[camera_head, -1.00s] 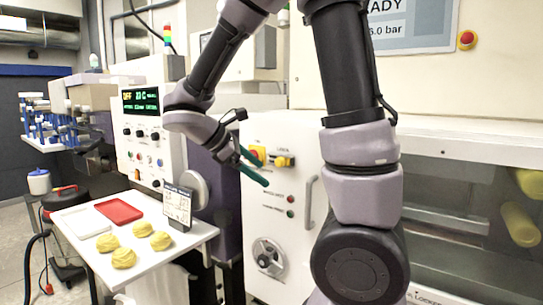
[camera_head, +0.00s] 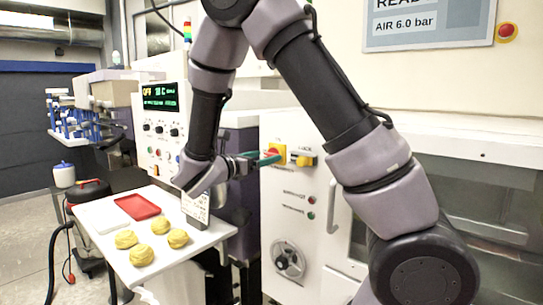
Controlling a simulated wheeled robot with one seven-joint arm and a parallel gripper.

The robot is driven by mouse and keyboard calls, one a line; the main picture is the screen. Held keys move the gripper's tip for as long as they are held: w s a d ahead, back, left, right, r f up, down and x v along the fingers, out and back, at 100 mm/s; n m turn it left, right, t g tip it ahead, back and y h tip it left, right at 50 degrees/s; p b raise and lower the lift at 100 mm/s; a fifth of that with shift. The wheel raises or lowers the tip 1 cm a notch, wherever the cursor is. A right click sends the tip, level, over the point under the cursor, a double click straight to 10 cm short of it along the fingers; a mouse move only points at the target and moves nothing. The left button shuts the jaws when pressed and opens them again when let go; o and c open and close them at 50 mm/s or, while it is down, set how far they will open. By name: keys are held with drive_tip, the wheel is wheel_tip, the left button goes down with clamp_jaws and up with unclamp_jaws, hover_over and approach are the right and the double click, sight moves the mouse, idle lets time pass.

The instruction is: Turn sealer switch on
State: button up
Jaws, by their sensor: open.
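The white control panel (camera_head: 160,128) with the lit display (camera_head: 160,96) stands left of my arm. The display's large word reads OFF, beside what looks like 18 C; the smaller line is too small to read surely. Black knobs and small coloured buttons sit below it. I cannot tell which control is the sealer's. My gripper (camera_head: 268,160), with teal fingers, is open and empty, just left of the red switch; contact cannot be told.
A white table (camera_head: 160,270) holds a red tray (camera_head: 137,207), a white tray and several yellow dough pieces (camera_head: 142,254). A small sign (camera_head: 195,208) stands at its right edge. A dial (camera_head: 288,259) and a vertical handle (camera_head: 332,205) are on the cabinet's front.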

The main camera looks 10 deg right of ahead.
sight(269, 155)
drive_tip(key=shift+x, duration=1.85)
drive_tip(key=c, duration=1.4)
